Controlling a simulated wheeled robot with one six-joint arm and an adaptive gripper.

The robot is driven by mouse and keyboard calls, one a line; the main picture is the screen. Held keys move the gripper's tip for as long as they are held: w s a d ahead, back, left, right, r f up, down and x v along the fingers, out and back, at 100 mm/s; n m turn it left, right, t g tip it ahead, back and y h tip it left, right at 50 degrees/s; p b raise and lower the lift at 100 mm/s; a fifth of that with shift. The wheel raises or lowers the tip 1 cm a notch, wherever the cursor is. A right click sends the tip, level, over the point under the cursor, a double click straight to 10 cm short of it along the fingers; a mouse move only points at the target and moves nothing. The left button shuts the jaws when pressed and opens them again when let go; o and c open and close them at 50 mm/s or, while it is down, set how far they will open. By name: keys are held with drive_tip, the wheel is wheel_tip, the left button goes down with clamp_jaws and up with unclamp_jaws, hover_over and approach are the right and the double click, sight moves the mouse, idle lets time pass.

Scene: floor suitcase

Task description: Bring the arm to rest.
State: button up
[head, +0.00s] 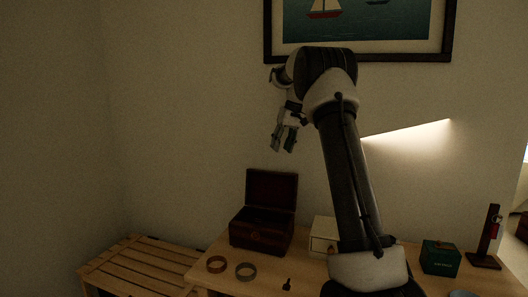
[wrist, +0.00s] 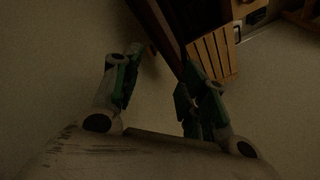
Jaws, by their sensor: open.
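My arm (head: 348,170) rises from the table area and bends at the top, in front of the wall below the framed picture. My gripper (head: 283,145) hangs from it, pointing down, high above the open wooden chest. Its two fingers are apart with nothing between them. In the wrist view my gripper (wrist: 160,85) also shows open and empty, its green-padded fingers spread.
On the table (head: 210,273) are the dark chest (head: 262,239), two rings (head: 216,264) (head: 245,272), a small dark piece (head: 286,284), a cream box (head: 322,243), a green box (head: 440,258) and a dark stand (head: 486,243). A slatted bench (head: 145,265) stands left. A framed picture (head: 365,57) hangs behind.

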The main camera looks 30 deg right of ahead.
drive_tip(key=shift+m+g, duration=0.3)
drive_tip(key=shift+m, duration=0.5)
drive_tip(key=f, duration=0.1)
drive_tip(key=s+f, duration=0.1)
drive_tip(key=f, duration=0.1)
drive_tip(key=s+f, duration=0.1)
drive_tip(key=f, duration=0.1)
drive_tip(key=shift+s+d, duration=0.1)
drive_tip(key=shift+d, duration=0.15)
drive_tip(key=s+a+t, duration=0.1)
drive_tip(key=s+a, duration=0.4)
drive_tip(key=s, duration=0.8)
drive_tip(key=s+a+n+h, duration=0.1)
drive_tip(key=s+a, duration=0.4)
drive_tip(key=s, duration=0.8)
drive_tip(key=s+a+n+t+h, duration=0.1)
drive_tip(key=s+a, duration=0.4)
drive_tip(key=s, duration=0.9)
drive_tip(key=shift+a+r+t, duration=0.15)
drive_tip(key=shift+r+t, duration=0.15)
drive_tip(key=shift+r, duration=0.05)
